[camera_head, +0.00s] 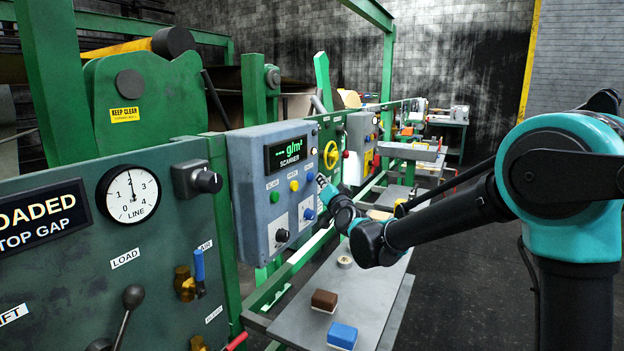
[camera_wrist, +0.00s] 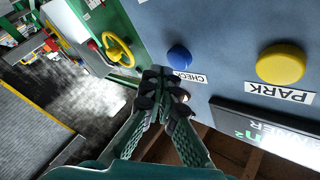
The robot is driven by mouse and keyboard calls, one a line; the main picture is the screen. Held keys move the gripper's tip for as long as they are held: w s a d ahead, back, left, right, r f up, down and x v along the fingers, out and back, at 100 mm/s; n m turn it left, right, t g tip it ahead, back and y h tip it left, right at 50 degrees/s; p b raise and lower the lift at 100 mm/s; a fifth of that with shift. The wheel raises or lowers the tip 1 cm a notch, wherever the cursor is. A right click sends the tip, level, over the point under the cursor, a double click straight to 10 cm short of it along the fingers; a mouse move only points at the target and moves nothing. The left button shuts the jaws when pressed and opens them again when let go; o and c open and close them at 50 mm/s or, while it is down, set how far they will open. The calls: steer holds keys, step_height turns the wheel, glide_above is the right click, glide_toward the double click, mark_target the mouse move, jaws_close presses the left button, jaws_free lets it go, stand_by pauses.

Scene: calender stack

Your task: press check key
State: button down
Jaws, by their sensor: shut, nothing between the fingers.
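The check key is a round blue button (camera_wrist: 179,58) on the grey scanner panel, with a white CHECK label (camera_wrist: 183,75) beside it. In the head view the same blue key (camera_head: 309,176) is at the right end of the upper button row. My gripper (camera_wrist: 160,80) is shut and empty, its fingertips just left of and below the key in the wrist view, overlapping the label's edge. Whether they touch the panel cannot be told. In the head view my gripper (camera_head: 326,186) is at the panel's right side, small and partly hidden by my wrist.
A yellow PARK button (camera_wrist: 281,64) is beside the check key. The scanner panel (camera_head: 250,157) also has a green button (camera_head: 274,197), a dark knob (camera_head: 282,235) and a lower blue button (camera_head: 308,213). A grey shelf (camera_head: 370,285) with small blocks lies below.

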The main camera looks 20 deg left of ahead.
steer(key=shift+a, duration=0.15)
steer(key=shift+a, duration=0.25)
steer(key=shift+w+a, duration=0.1)
steer(key=shift+a, duration=0.4)
stand_by(0.7)
steer(key=shift+d, duration=0.9)
steer(key=shift+d, duration=0.1)
steer(key=shift+s+d, duration=0.15)
steer(key=shift+d, duration=1.05)
steer(key=shift+s+d, duration=0.15)
steer(key=shift+d, duration=1.05)
